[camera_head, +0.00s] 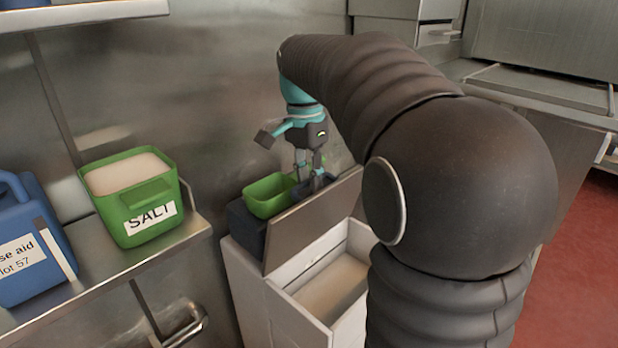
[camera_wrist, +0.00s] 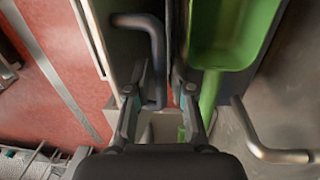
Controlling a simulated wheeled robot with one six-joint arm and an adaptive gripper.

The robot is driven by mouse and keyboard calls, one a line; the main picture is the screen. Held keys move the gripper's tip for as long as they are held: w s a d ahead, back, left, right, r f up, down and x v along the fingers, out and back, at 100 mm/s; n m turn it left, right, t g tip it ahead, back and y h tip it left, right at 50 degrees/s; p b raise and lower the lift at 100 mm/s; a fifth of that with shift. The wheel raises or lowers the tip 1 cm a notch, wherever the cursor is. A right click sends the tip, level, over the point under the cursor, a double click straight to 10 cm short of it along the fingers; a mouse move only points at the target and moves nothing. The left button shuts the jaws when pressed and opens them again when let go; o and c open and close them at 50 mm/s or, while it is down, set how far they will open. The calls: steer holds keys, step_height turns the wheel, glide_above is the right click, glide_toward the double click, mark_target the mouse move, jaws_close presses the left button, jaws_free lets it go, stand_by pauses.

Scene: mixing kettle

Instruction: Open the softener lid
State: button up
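The softener (camera_head: 285,305) is a pale box below the wall, with an open bin holding pale contents. Its grey steel lid (camera_head: 310,222) stands raised and tilted at the back of the opening. My gripper (camera_head: 310,180) is behind the lid's upper edge, pointing down, close to a green scoop (camera_head: 268,196). Whether it touches the lid is not clear. In the wrist view my gripper (camera_wrist: 160,88) has its two fingers apart. A dark blue-grey bent handle (camera_wrist: 156,50) shows beyond them, and the green scoop (camera_wrist: 228,38) is to the right.
A green salt tub (camera_head: 135,195) and a blue rinse aid jug (camera_head: 28,245) stand on a steel shelf (camera_head: 160,250) at left. A steel wall is close behind my gripper. A steel counter (camera_head: 540,85) is at back right, with red floor (camera_head: 580,260) below.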

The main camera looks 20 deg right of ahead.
steer(key=shift+o, duration=0.2)
steer(key=shift+r, duration=0.1)
step_height(320, 180, up, 12)
steer(key=shift+w+a, duration=0.25)
steer(key=shift+w, duration=0.2)
stand_by(0.6)
